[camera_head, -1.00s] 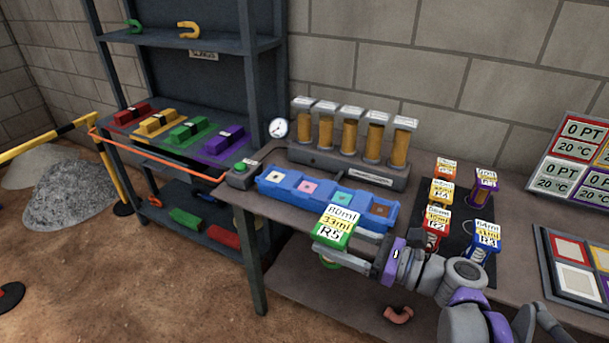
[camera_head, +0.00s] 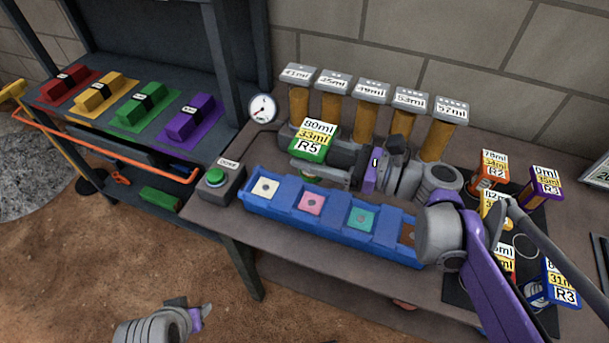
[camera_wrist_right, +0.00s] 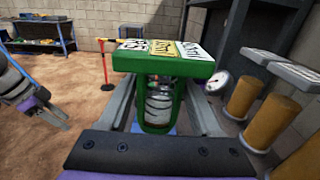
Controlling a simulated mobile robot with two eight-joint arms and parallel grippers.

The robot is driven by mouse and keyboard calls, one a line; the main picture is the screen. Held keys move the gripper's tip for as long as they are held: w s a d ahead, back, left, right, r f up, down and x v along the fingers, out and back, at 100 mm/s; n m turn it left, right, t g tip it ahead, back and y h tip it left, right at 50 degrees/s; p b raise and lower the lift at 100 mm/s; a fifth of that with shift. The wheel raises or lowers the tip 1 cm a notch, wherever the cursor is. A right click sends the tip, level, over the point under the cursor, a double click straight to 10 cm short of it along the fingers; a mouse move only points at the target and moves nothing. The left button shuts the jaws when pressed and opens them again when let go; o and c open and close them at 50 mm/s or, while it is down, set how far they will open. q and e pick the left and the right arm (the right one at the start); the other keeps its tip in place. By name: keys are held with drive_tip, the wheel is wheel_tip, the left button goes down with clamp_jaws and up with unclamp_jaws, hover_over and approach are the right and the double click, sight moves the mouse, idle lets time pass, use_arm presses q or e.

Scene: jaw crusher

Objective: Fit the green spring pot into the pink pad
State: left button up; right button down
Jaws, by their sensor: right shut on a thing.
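The green spring pot (camera_head: 314,143), labelled R5, is upright in my right gripper (camera_head: 308,172), whose fingers are shut around its body. In the right wrist view the green pot (camera_wrist_right: 160,95) stands between the two fingers, with a metal spring showing inside its frame. The pink pad (camera_head: 311,203) lies in the second compartment from the left of the blue tray (camera_head: 335,232). The pot appears above and behind the pad, apart from it. My left gripper (camera_head: 192,310) is at the bottom left, away from the table; its fingers are unclear.
Yellow, teal and brown pads share the tray. A grey box with a green button (camera_head: 216,178) stands left of it. A row of orange cylinders (camera_head: 334,105) stands close behind the pot. Several other spring pots (camera_head: 490,172) stand on the right.

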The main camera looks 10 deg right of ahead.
drive_tip(key=shift+w+f, duration=0.15)
drive_tip(key=shift+f, duration=0.2)
drive_tip(key=f, duration=0.1)
drive_tip(key=f+b, duration=0.1)
drive_tip(key=f, duration=0.3)
drive_tip(key=shift+s+f+b, duration=0.1)
drive_tip(key=shift+s+b, duration=0.2)
drive_tip(key=shift+b, duration=0.05)
drive_tip(key=shift+w+f+b, duration=0.1)
drive_tip(key=shift+f+b, duration=0.45)
drive_tip(key=shift+f, duration=1.45)
drive_tip(key=shift+f, duration=0.2)
drive_tip(key=shift+c, duration=0.4)
unclamp_jaws()
